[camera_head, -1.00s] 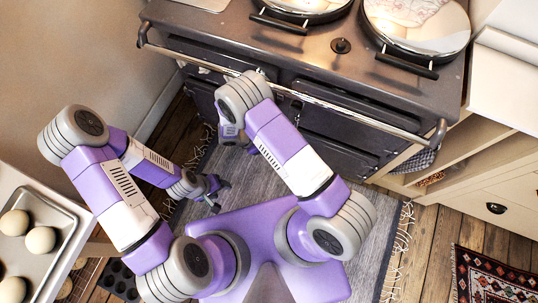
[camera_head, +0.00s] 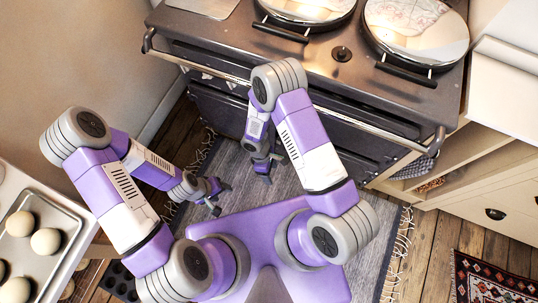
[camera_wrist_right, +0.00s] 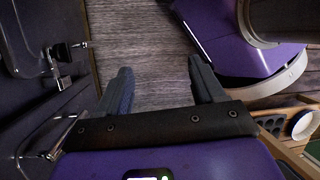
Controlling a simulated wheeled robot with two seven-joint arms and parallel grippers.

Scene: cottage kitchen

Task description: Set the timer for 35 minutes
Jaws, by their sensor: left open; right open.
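I cannot make out a timer in either view. My left gripper (camera_head: 217,197) is open and empty, low over the grey rug at the left of my base. My right gripper (camera_head: 264,172) hangs over the rug in front of the range cooker. In the right wrist view my right gripper (camera_wrist_right: 162,86) has its two dark fingers apart, with only the floor covering between them. Neither gripper touches an object that I can see.
The dark range cooker (camera_head: 320,65) with a front rail (camera_head: 300,99) and two round lids stands ahead. A metal latch (camera_wrist_right: 60,65) is close at left in the wrist view. A tray of buns (camera_head: 72,226) is at left. Open shelves (camera_head: 455,158) stand at right.

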